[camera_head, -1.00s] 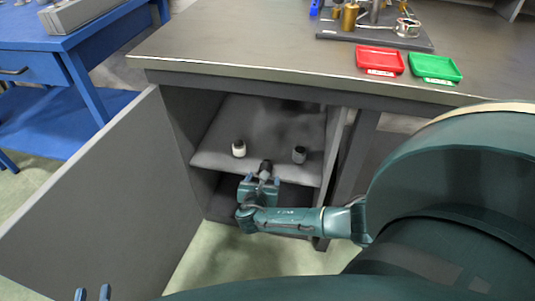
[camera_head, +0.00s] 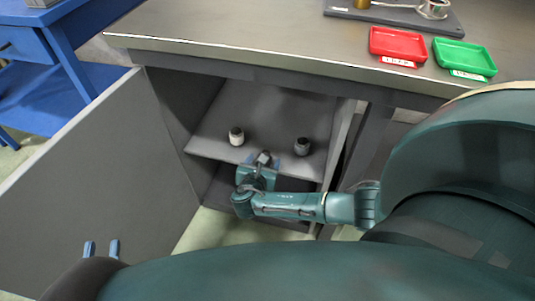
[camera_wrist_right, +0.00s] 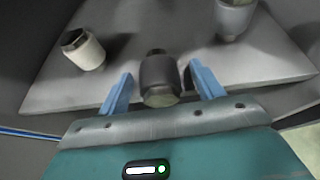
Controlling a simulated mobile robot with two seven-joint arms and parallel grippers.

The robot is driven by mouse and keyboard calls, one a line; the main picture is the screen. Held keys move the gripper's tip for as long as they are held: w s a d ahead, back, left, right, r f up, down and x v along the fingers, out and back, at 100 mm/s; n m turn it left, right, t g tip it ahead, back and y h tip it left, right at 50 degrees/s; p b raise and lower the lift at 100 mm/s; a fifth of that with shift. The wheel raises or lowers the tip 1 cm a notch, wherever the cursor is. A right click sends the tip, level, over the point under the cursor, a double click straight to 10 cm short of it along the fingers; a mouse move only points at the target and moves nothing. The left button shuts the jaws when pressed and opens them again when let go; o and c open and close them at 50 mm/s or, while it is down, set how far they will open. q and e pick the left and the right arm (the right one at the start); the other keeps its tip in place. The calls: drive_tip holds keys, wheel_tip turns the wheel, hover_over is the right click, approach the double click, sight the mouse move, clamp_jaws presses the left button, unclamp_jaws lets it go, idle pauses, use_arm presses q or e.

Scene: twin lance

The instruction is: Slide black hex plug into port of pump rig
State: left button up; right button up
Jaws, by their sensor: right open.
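The black hex plug (camera_wrist_right: 158,80) stands near the front of the cabinet shelf. In the head view the plug (camera_head: 264,158) is partly hidden by my right gripper. My right gripper (camera_head: 263,162) reaches in from the front. In the right wrist view its blue fingers (camera_wrist_right: 160,88) are open, one on each side of the plug, with gaps visible. My left gripper (camera_head: 101,249) shows only its two spread fingertips at the lower left, far from the plug. A dark base plate with metal fittings (camera_head: 395,14), perhaps the pump rig, is on the bench top, cut off by the frame's top; its port cannot be made out.
A white plug (camera_head: 236,138) stands left of the black one and a grey plug (camera_head: 302,147) right, both on the shelf (camera_head: 268,118). The open cabinet door (camera_head: 80,170) stands at left. A red tray (camera_head: 398,45) and green tray (camera_head: 464,58) lie on the bench.

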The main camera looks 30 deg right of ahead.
drive_tip(key=shift+c, duration=0.6)
drive_tip(key=c, duration=1.1)
drive_tip(key=shift+r, duration=0.1)
drive_tip(key=shift+c, duration=0.2)
